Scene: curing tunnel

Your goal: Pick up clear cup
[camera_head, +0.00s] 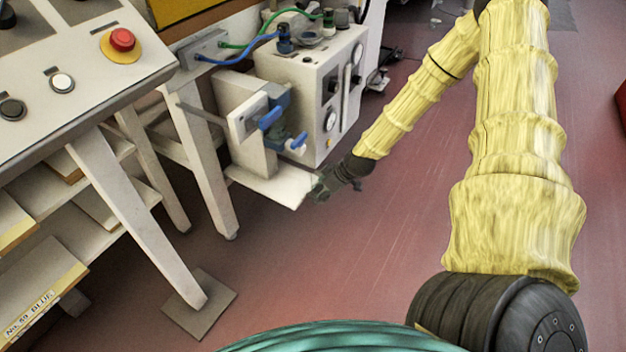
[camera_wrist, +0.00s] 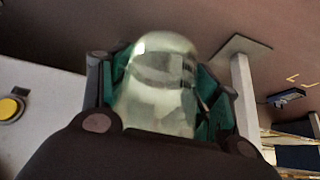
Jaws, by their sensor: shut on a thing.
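The clear cup (camera_wrist: 158,90) fills the middle of the wrist view, a see-through, slightly greenish vessel with a rounded end. My gripper (camera_wrist: 165,100) is shut on it, with a dark finger on either side. In the head view, my gripper (camera_head: 322,187) is at the front edge of a small white shelf (camera_head: 272,184) on the machine. The cup is too small and too hidden to make out in the head view.
A white machine (camera_head: 312,85) with gauges and blue and green hoses stands behind the shelf. A control panel with a red stop button (camera_head: 122,40) is at upper left. White table legs (camera_head: 140,215) stand at left. The reddish floor (camera_head: 330,260) is open at centre.

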